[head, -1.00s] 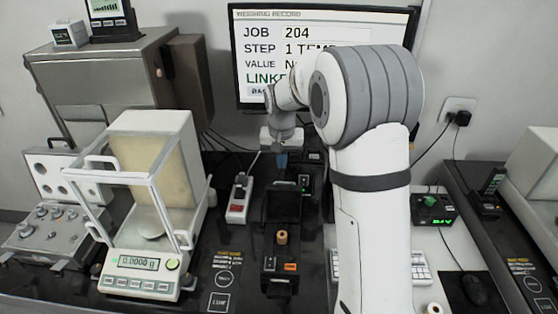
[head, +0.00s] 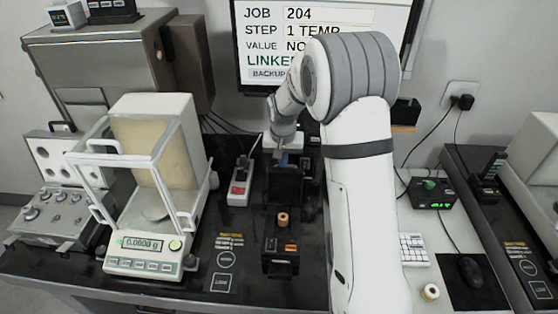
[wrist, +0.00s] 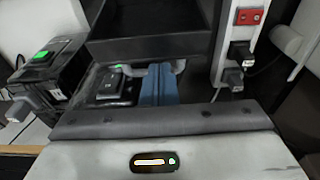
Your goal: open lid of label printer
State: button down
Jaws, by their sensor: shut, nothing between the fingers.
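The label printer (head: 281,266) is a black box on the dark bench, with a tan roll (head: 283,220) showing in its open top. Its black lid (head: 284,184) stands raised at the back of the printer. My gripper (head: 282,160) is just behind the lid's upper edge, its blue fingers partly hidden. In the wrist view its blue fingers (wrist: 158,85) are shut together with nothing between them. A large dark panel, seemingly the lid (wrist: 150,45), is right beyond the fingertips; I cannot tell whether they touch.
A balance with a glass draft shield (head: 145,262) stands left of the printer. A power strip (head: 240,187) lies between them. Right of my arm are a small black box with a green display (head: 432,195), a keypad (head: 413,249), a loose roll (head: 431,291) and a mouse (head: 470,271).

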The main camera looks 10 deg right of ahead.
aim_at(282, 169)
jog(key=shift+s+a+t+b, duration=0.15)
jog(key=shift+s+t+b, duration=0.4)
jog(key=shift+b, duration=0.5)
jog(key=shift+s+a+r+b, duration=0.1)
jog(key=shift+s+r+b, duration=0.35)
jog(key=shift+s, duration=0.4)
jog(key=shift+r, duration=0.15)
